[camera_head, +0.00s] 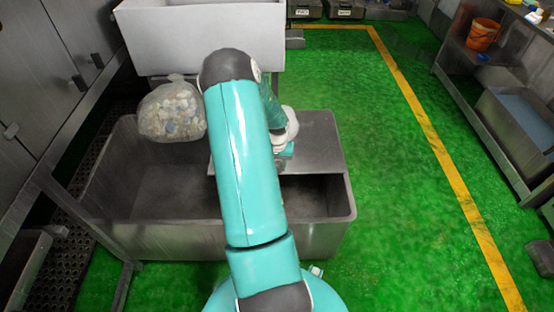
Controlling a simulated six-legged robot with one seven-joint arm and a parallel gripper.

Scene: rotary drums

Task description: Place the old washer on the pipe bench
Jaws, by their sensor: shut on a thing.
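My teal arm reaches forward over a grey metal tub (170,238). My gripper (284,152) shows only in part at the arm's far end, just above the flat metal plate (318,142) on the tub's right side. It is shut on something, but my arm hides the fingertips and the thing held. I cannot make out the old washer. I cannot tell for sure which surface is the pipe bench, or whether the held thing touches the plate.
A clear bag of mixed pieces (172,110) is at the tub's back left. A white bin (200,35) stands behind. Metal cabinets line the left. A shelf with an orange bucket (482,35) is at the right. The green floor (400,200) is clear.

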